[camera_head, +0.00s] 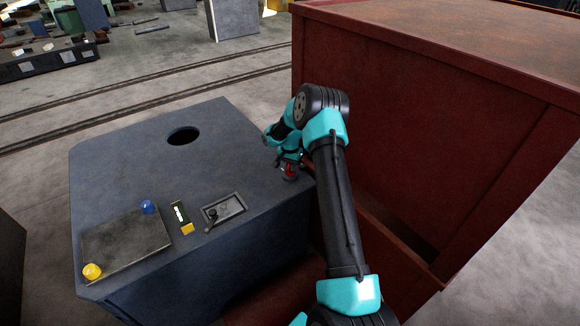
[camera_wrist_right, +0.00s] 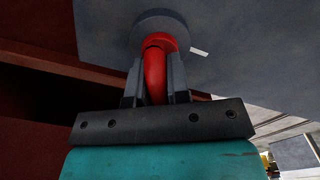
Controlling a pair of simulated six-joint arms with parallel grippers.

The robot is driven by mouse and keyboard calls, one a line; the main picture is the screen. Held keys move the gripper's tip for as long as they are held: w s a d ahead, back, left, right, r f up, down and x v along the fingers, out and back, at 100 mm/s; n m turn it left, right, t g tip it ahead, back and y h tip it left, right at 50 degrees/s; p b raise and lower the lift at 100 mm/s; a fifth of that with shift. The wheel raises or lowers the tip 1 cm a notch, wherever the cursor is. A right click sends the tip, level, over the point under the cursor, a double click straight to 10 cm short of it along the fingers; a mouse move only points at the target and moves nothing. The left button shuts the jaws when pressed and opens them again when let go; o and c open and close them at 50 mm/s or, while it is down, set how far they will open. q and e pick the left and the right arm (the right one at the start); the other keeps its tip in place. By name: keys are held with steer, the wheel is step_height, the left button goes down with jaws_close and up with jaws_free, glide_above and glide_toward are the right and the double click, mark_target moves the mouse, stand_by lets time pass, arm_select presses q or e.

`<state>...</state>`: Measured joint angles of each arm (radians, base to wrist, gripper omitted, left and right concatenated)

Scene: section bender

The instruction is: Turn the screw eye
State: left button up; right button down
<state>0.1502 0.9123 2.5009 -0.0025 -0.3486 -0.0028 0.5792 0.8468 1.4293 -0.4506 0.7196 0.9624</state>
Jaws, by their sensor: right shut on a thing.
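The screw eye is a red ring (camera_wrist_right: 157,70) on a round grey base (camera_wrist_right: 160,27), set against the dark blue-grey machine surface in the right wrist view. In the head view a bit of its red (camera_head: 290,170) shows at the right edge of the machine top (camera_head: 225,165). My right gripper (camera_wrist_right: 156,80) has its two dark fingers shut on the red ring, one on each side. In the head view the right gripper (camera_head: 288,168) is small and partly hidden by my arm. My left gripper is in neither view.
The machine top holds a blue knob (camera_head: 148,207), a yellow knob (camera_head: 92,271), a small lever (camera_head: 211,215) in a recessed plate and a round hole (camera_head: 183,135). A large rusty red cabinet (camera_head: 430,120) stands close on the right. Open floor (camera_head: 150,90) with rails lies behind.

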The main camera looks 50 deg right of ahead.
steer(key=c, duration=1.1)
jaws_free()
step_height(320, 180, up, 17)
steer(key=shift+r, duration=0.2)
steer(key=shift+a+f, duration=0.1)
